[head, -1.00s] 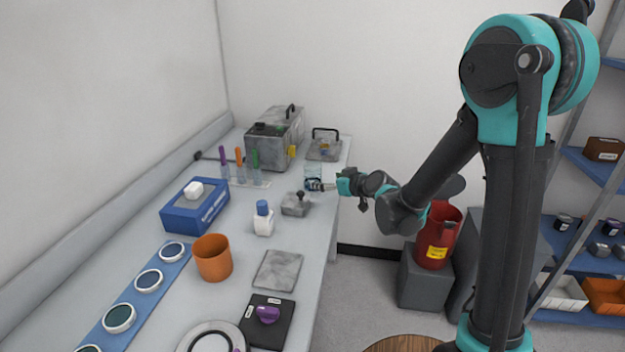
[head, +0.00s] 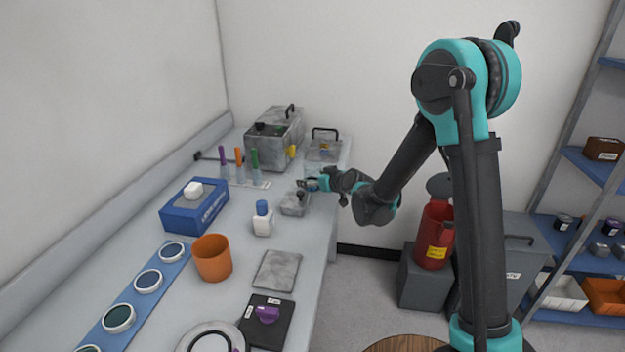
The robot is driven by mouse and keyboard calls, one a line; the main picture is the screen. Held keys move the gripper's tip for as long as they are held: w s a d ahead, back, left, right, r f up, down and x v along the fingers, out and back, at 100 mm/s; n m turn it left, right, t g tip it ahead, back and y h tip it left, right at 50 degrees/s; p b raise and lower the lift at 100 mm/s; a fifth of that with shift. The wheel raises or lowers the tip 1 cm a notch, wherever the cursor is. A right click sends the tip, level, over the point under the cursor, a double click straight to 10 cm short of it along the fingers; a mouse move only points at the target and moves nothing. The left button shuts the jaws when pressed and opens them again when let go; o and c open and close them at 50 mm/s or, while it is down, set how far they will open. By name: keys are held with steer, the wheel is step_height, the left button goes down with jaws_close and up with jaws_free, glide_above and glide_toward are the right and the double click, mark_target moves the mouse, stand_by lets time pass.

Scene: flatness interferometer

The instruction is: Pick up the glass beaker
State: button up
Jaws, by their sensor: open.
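The glass beaker (head: 312,171) is a small clear vessel near the far right part of the bench, and its outline is faint. My gripper (head: 307,184) is open and reaches in from the right, low over the bench. Its fingers overlap the lower part of the beaker in the picture. I cannot tell whether they stand around the glass, in front of it or touch it.
A grey block with a knob (head: 294,204) lies just in front of my gripper. Coloured-top tubes in a rack (head: 250,183) stand left, with a white blue-capped bottle (head: 263,222) nearer. The bench's right edge is close.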

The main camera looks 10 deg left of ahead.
steer(key=shift+c, duration=0.2)
steer(key=c, duration=1.3)
steer(key=shift+r, duration=0.2)
steer(key=shift+r, duration=9.75)
